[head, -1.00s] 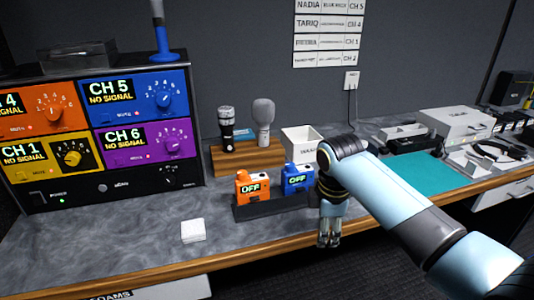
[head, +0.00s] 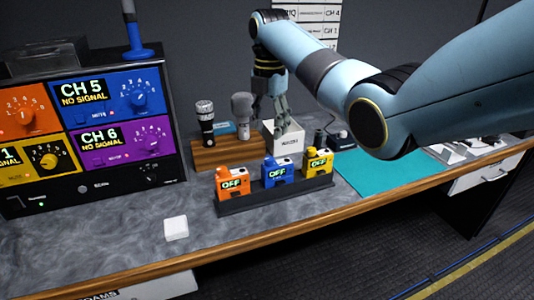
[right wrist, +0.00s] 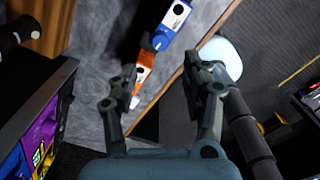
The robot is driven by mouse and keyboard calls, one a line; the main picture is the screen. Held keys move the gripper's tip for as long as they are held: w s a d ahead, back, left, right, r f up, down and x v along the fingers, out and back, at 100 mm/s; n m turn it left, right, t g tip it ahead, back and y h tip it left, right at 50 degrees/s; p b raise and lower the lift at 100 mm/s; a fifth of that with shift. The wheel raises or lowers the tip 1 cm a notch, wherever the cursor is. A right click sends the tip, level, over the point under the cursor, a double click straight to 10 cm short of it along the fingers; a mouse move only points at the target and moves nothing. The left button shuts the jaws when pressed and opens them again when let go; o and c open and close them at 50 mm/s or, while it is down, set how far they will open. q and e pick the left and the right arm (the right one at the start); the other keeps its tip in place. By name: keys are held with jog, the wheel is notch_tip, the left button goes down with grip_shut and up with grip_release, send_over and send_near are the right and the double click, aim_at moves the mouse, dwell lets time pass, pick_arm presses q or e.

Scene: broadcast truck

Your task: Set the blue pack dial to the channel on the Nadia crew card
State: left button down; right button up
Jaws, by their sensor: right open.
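The blue pack (head: 276,172) stands in the middle of a dark dock (head: 262,204), its screen reading OFF. It also shows in the right wrist view (right wrist: 177,28), beyond my fingers, with a dark round part on it. An orange pack (head: 232,184) and a yellow pack (head: 317,163) stand either side, also reading OFF. My right gripper (head: 280,122) is open and empty, pointing down behind and above the packs, near the white box; it also shows in the right wrist view (right wrist: 165,85). The crew cards (head: 320,35) hang on the wall; the Nadia card is out of view. My left gripper is not visible.
A white box (head: 287,145) and a wooden stand (head: 222,150) with two microphones are behind the dock. The channel rack (head: 90,130) stands at left. A white block (head: 176,228) lies in front. The teal mat (head: 370,172) has free room.

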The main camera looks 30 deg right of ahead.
aim_at(269, 158)
notch_tip(269, 158, down, 9)
jog(key=shift+f, duration=0.1)
dwell(0.3)
grip_shut()
